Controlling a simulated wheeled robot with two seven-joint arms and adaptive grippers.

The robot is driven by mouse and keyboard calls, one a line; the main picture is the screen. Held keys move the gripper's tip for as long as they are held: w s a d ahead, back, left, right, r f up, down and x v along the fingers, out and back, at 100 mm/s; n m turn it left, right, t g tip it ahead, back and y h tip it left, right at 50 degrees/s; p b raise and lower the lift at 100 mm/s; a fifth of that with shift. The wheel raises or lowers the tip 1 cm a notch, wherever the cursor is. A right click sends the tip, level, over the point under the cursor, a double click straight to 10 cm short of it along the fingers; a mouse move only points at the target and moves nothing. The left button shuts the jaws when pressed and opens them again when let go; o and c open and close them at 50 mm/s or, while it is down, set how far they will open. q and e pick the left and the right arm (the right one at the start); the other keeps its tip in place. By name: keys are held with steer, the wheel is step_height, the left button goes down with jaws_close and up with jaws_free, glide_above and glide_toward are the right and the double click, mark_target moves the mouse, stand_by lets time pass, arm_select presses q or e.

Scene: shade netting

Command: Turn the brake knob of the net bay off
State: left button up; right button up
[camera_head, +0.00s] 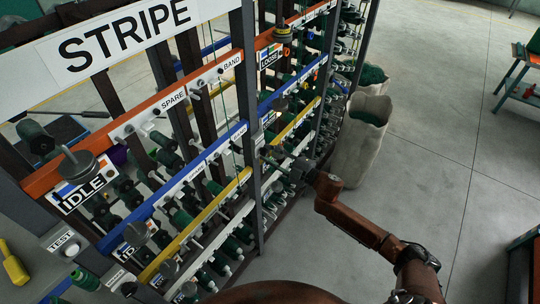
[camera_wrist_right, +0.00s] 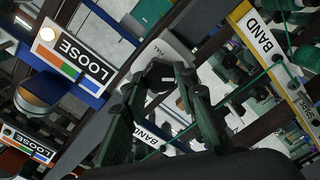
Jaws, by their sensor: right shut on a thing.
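My right gripper (camera_head: 283,164) reaches in from the right to the front of the rack, by its grey upright. In the right wrist view its two dark fingers (camera_wrist_right: 165,85) close around a small dark knob-like part, mostly hidden by the fingers. A knob also shows beside a LOOSE sign in the right wrist view (camera_wrist_right: 40,94). I cannot read which rail is the net bay. My left gripper is not in view.
The rack has orange (camera_head: 60,178), blue (camera_head: 215,148) and yellow (camera_head: 205,213) rails, with several green spools on pegs. A STRIPE sign (camera_head: 125,38) tops it. Pale sacks (camera_head: 360,145) stand right of the rack.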

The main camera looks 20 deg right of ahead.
steer(key=shift+d+n, duration=0.1)
steer(key=shift+n, duration=0.3)
steer(key=o, duration=1.2)
steer(key=shift+c, duration=0.2)
steer(key=shift+s, duration=0.1)
steer(key=v, duration=1.1)
steer(key=shift+s+d, duration=0.3)
